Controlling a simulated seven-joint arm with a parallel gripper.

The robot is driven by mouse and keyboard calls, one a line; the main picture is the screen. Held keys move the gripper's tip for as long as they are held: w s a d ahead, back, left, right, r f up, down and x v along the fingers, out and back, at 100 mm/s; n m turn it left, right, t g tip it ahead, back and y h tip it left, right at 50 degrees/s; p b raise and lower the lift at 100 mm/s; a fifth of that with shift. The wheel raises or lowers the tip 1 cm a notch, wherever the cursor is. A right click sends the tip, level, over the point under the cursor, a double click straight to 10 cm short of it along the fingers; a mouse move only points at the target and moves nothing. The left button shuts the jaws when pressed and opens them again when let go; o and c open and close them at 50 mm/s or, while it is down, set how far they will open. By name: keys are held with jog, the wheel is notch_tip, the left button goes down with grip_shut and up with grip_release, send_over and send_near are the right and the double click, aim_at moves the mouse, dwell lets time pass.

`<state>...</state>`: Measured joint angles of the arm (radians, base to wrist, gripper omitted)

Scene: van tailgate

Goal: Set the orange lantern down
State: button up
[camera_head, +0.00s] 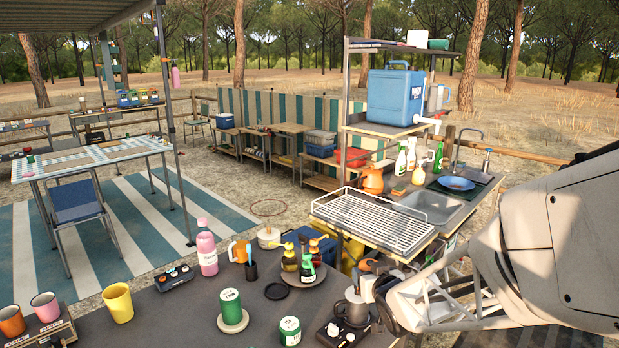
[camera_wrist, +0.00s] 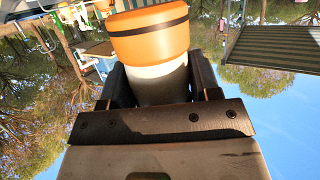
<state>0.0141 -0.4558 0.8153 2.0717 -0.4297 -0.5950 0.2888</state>
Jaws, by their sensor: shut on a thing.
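The orange lantern (camera_wrist: 150,42) fills the upper middle of the wrist view, with an orange body, a dark band and a pale lower section. My gripper (camera_wrist: 155,85) is shut on the pale section, one dark finger on each side. In the head view the orange and dark lantern (camera_head: 368,265) shows small at the front right, partly covered by my gripper (camera_head: 382,284). It appears close to the dark table (camera_head: 180,315); I cannot tell whether it touches anything below.
Green cans (camera_head: 231,305), a round tray (camera_head: 290,281) with bottles, a pink bottle (camera_head: 207,254) and a yellow cup (camera_head: 118,302) stand on the dark table. A wire rack (camera_head: 375,222) lies behind. Bare table shows at the left middle.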

jog(key=w+d+r+m+h, duration=0.1)
jog(key=w+r, duration=0.1)
jog(key=w, duration=0.9)
jog(key=w+d+r+m+h, duration=0.1)
jog(key=w+d+r+h, duration=0.1)
jog(key=w, duration=1)
jog(key=shift+d+r+m, duration=0.15)
jog(key=shift+r+m, duration=0.15)
jog(key=shift+r, duration=0.35)
jog(key=shift+s, duration=0.15)
